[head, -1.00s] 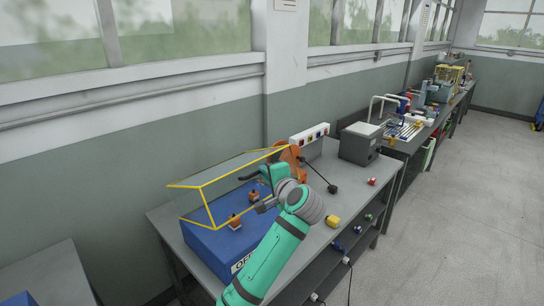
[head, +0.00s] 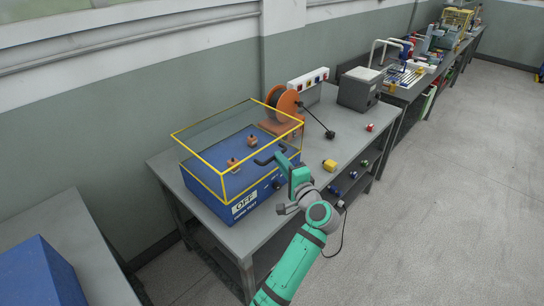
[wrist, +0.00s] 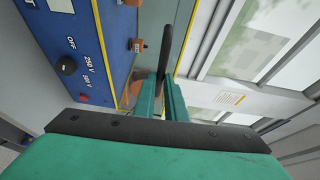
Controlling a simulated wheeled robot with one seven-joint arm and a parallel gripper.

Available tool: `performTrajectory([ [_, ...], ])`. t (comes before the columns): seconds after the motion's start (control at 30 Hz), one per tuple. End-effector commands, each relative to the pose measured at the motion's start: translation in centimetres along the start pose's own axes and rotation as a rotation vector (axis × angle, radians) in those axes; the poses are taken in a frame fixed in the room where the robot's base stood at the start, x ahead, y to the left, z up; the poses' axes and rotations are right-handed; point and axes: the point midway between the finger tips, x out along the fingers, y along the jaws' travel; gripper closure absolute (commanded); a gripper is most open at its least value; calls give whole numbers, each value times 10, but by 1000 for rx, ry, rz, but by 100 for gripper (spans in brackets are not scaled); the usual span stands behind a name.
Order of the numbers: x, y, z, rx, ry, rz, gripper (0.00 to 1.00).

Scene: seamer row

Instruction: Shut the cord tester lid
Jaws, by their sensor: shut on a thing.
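The cord tester is a blue box (head: 205,198) marked OFF on the near bench. Its clear lid with yellow edges (head: 196,153) lies about level over the box. Its lower edge is at or very near the box top; I cannot tell whether a small gap remains. My gripper (head: 276,158) is at the lid's front right side, shut on the dark lid handle (head: 262,162). In the wrist view the handle (wrist: 166,48) stands between my fingers (wrist: 160,98), beside the yellow edge and the blue panel (wrist: 75,50). Small orange parts (head: 233,164) show through the lid.
An orange cord reel (head: 283,101) stands behind the lid. A black plug (head: 330,134), a yellow block (head: 329,165) and a red block (head: 370,127) lie on the bench (head: 345,145). A grey box (head: 358,92) stands farther back.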

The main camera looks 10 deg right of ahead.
Motion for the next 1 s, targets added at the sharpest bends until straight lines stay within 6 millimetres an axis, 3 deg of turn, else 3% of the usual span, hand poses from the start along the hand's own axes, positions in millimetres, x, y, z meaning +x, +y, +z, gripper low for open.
performTrajectory([
  [0.03, -2, 15, 0, 1, -8, 26, 100],
  [0.1, -3, 18, -2, 1, -6, 30, 100],
  [0.47, -6, 22, -6, 2, 2, 36, 100],
  [0.5, -6, 22, -6, 2, 2, 36, 80],
  [0.57, -6, 22, -6, 3, 2, 35, 71],
  [1.0, -6, 18, -7, 2, 5, 27, 71],
])
